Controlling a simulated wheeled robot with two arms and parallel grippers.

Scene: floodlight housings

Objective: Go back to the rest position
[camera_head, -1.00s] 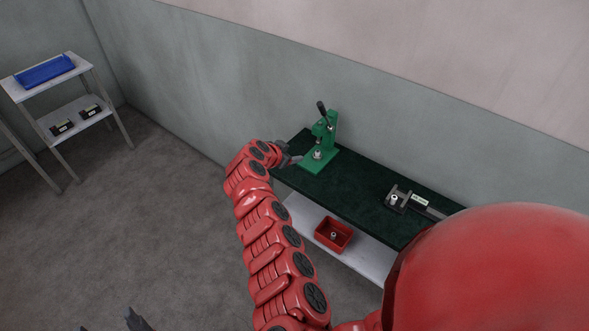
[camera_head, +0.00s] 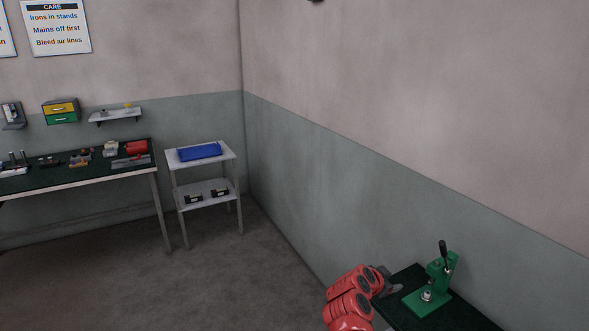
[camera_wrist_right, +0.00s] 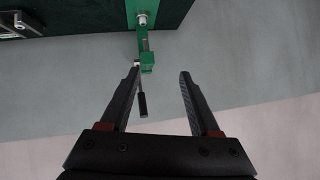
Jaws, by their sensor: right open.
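My right gripper (camera_head: 392,288) shows at the lower right of the head view, at the end of my red arm, just left of a green lever press (camera_head: 437,282). In the right wrist view, my right gripper (camera_wrist_right: 160,76) has its two dark fingers spread with a gap between them. Nothing is held between them. The press (camera_wrist_right: 142,20) shows beyond the fingertips there, its dark lever appearing close to the left finger; I cannot tell the exact distance. My left gripper is not in view.
The press stands on a dark green bench top (camera_head: 405,276) by the wall. A metal rack (camera_head: 205,183) with a blue tray (camera_head: 199,151) stands in the corner. A workbench (camera_head: 75,184) with tools is at the left. The floor between is clear.

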